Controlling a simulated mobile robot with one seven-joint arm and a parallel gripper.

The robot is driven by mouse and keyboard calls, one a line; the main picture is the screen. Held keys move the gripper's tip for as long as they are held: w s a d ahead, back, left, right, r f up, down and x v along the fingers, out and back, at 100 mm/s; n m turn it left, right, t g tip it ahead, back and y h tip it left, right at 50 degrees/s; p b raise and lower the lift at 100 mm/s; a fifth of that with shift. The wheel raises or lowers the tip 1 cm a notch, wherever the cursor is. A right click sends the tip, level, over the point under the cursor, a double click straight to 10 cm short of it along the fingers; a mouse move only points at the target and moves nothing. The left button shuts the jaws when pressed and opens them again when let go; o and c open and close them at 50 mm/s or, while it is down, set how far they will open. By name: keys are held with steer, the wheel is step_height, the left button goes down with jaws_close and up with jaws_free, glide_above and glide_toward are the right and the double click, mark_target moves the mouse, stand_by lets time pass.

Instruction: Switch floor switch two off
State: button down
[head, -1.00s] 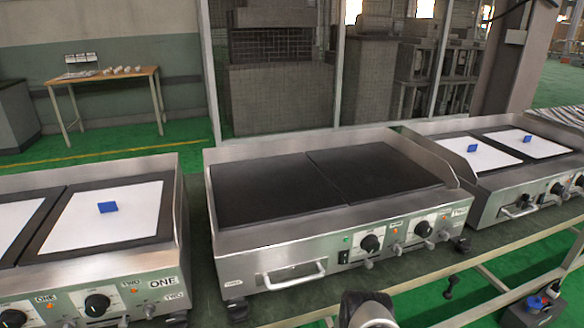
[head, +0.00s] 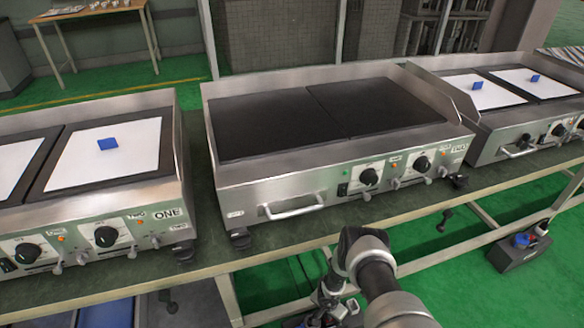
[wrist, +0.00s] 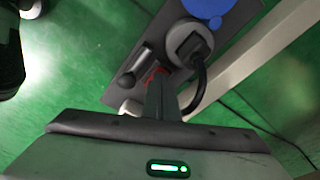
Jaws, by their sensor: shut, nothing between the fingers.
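A floor switch box (head: 345,314) lies on the green floor below the middle heating unit, partly hidden by my arm. In the wrist view the grey box (wrist: 118,95) fills the upper middle, with a blue round part (wrist: 215,8), a round grey socket with a black plug (wrist: 192,43) and a small dark lever (wrist: 132,70). My gripper (wrist: 157,76) is shut and empty, pointing down over the box close to the lever. Some red shows at its tips; I cannot tell whether it touches. Any number on this box is unreadable.
The middle heating unit (head: 265,190), marked TWO, stands on the table, with unit ONE (head: 165,192) to its left and a third unit at right. Another floor switch box (head: 515,258) lies on the floor at right. Table legs and a white beam (wrist: 245,55) border the box.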

step_height(320, 180, up, 7)
steer(key=p, duration=0.4)
steer(key=shift+p, duration=0.3)
steer(key=shift+s, duration=0.1)
